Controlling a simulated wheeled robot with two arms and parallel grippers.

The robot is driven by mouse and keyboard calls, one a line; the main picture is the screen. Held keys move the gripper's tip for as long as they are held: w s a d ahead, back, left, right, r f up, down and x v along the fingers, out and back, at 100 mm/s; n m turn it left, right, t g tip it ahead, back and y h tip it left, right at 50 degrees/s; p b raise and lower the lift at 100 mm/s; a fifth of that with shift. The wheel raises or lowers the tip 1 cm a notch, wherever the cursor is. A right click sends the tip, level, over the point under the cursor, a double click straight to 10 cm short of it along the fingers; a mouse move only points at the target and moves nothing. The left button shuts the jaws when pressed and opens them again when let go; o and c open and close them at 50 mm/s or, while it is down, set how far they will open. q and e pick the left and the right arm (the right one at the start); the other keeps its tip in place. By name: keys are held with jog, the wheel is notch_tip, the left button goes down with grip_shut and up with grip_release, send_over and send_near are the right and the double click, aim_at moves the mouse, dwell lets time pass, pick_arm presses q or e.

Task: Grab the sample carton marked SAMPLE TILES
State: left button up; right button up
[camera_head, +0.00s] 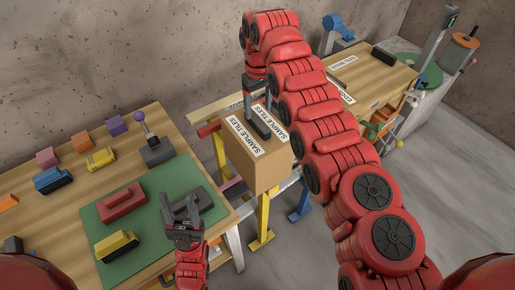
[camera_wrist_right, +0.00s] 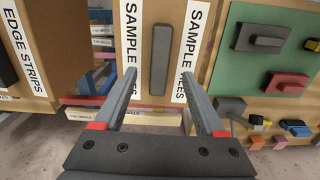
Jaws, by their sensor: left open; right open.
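The brown carton marked SAMPLE TILES (camera_head: 258,176) stands between the two wooden benches, with white labels on its top. In the right wrist view, a dark grey bar (camera_wrist_right: 158,60) lies on the carton top (camera_wrist_right: 146,97) between two SAMPLE TILES labels. My right gripper (camera_head: 262,126) points down over the carton top. In the wrist view, its open fingers (camera_wrist_right: 160,82) are on either side of the bar's line; I cannot tell whether they touch the carton. My left gripper (camera_head: 182,213) is open and empty over the green mat, near a dark grey block.
The left bench has a green mat (camera_head: 108,216) with a red block (camera_head: 122,202) and a yellow one (camera_head: 117,245). Coloured blocks lie behind it. A carton marked EDGE STRIPS (camera_wrist_right: 32,75) is left of the sample carton in the wrist view. My right arm hides part of the right bench.

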aim_at(258, 121)
jog(key=shift+s+f+p, duration=0.1)
jog(key=shift+f+p, duration=0.15)
jog(key=shift+p, duration=0.1)
jog(key=shift+a+f+p, duration=0.15)
jog(key=shift+f+p, duration=0.7)
jog(key=shift+p, duration=0.4)
jog(key=f, duration=0.2)
jog(key=shift+w+f, duration=0.25)
jog(key=shift+f, duration=0.45)
jog(key=shift+c, duration=0.3)
grip_shut()
